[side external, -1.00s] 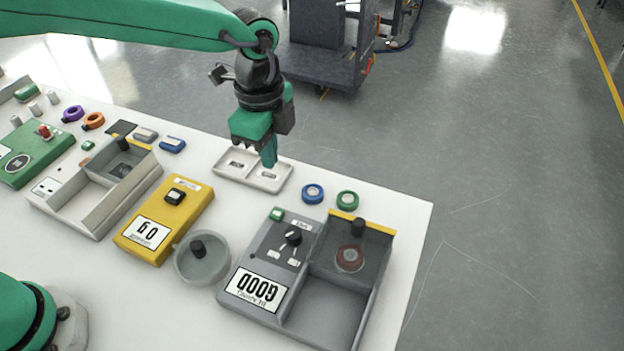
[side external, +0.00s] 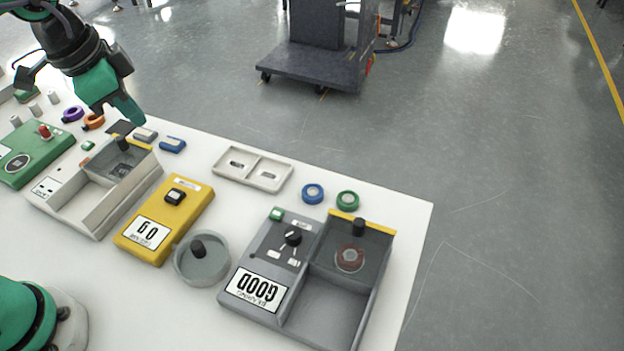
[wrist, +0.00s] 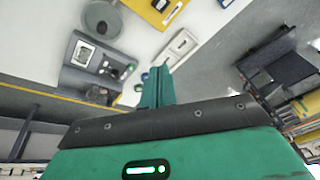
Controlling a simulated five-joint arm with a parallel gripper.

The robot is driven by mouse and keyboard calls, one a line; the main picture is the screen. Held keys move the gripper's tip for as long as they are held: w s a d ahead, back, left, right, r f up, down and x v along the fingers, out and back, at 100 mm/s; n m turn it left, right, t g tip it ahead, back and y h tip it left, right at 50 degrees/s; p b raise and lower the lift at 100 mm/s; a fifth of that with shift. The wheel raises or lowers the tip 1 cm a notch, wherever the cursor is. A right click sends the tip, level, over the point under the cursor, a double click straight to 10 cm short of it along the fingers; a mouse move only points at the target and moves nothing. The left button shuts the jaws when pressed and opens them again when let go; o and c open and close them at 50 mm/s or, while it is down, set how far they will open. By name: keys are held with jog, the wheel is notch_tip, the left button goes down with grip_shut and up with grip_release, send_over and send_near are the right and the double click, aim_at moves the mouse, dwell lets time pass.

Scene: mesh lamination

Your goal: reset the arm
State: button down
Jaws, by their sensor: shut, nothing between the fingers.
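My gripper (side external: 128,112) is at the upper left of the side view, above the far edge of the white table. Its green fingers are closed together with nothing between them. In the wrist view the closed fingers (wrist: 157,88) point away over the floor and the table's edge. In the side view the fingertips appear just above and beside the dark pad and the small grey and blue blocks (side external: 172,145). Whether they touch anything cannot be told, but they look raised.
On the table (side external: 90,285) stand a grey station reading GOOD (side external: 262,290), a yellow box (side external: 165,220), a round grey dish (side external: 205,268), a two-part tray (side external: 252,168), a light-grey open box (side external: 75,205) and a green box (side external: 40,150). Blue and green rings (side external: 347,200) lie at right.

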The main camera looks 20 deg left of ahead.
jog(key=s+a+f+n+t, duration=0.1)
jog(key=s+a+n+t, duration=0.1)
jog(key=s+a+n, duration=0.5)
jog(key=shift+s+a+f+y, duration=0.2)
jog(key=shift+s+a+y, duration=0.25)
jog(key=shift+s, duration=0.7)
